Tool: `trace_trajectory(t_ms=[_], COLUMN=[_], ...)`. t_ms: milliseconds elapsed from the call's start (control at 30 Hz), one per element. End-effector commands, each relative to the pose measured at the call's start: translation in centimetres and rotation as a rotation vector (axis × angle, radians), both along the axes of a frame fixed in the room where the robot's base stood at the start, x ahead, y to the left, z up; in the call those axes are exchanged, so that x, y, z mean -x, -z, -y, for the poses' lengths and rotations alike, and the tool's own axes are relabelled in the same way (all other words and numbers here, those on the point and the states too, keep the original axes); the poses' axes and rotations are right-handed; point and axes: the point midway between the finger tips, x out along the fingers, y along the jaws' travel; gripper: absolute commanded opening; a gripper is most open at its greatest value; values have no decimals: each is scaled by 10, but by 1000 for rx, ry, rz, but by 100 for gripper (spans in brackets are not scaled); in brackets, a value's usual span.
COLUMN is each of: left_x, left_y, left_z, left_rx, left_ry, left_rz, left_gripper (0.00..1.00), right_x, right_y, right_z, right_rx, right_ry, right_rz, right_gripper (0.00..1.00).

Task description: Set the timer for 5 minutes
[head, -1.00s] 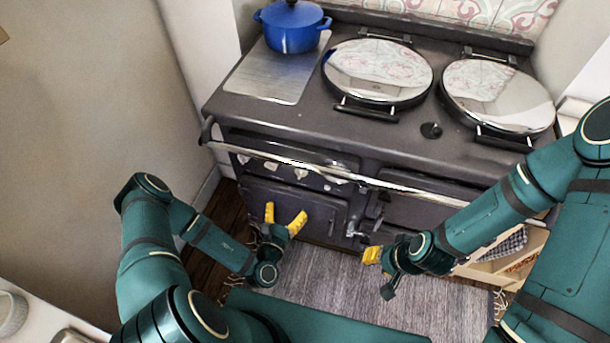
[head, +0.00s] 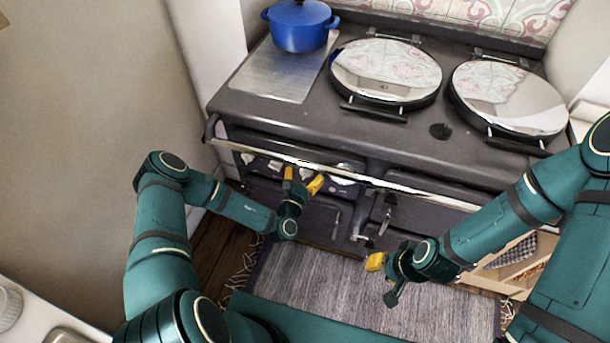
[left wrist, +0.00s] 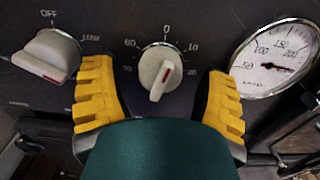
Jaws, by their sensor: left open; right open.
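The timer is a round dial on the stove's front panel, numbered 0, 10, up to 60, with a pale knob (left wrist: 160,72) bearing a red mark, seen in the middle of the left wrist view. The knob's long grip slants near vertical; its exact setting is hard to read. My left gripper (head: 301,181) is open in front of the panel. In the left wrist view, its yellow fingers (left wrist: 161,92) stand either side of the knob, apart from it. My right gripper (head: 375,262) is open and empty, low in front of the stove, away from the panel.
A second knob (left wrist: 47,55) marked OFF and LOW is left of the timer; a round temperature gauge (left wrist: 275,58) is right of it. A chrome rail (head: 370,178) runs across the stove front above the panel. A blue pot (head: 301,27) stands on the stove top.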

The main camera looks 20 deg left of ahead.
Motion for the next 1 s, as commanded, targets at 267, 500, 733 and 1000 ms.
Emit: trace_trajectory(t_ms=[267,500,733,1000], left_x=[-2,-2,-2,-2], left_y=[0,0,0,0], left_z=[0,0,0,0], left_rx=[0,0,0,0], left_ry=[0,1,1,0], left_rz=[0,1,0,0], left_gripper=[73,8,3,3], right_x=[0,0,0,0], right_y=[0,0,0,0], right_z=[0,0,0,0], right_rx=[0,0,0,0], right_ry=[0,0,0,0], right_rz=[1,1,1,1], right_gripper=[34,34,34,34])
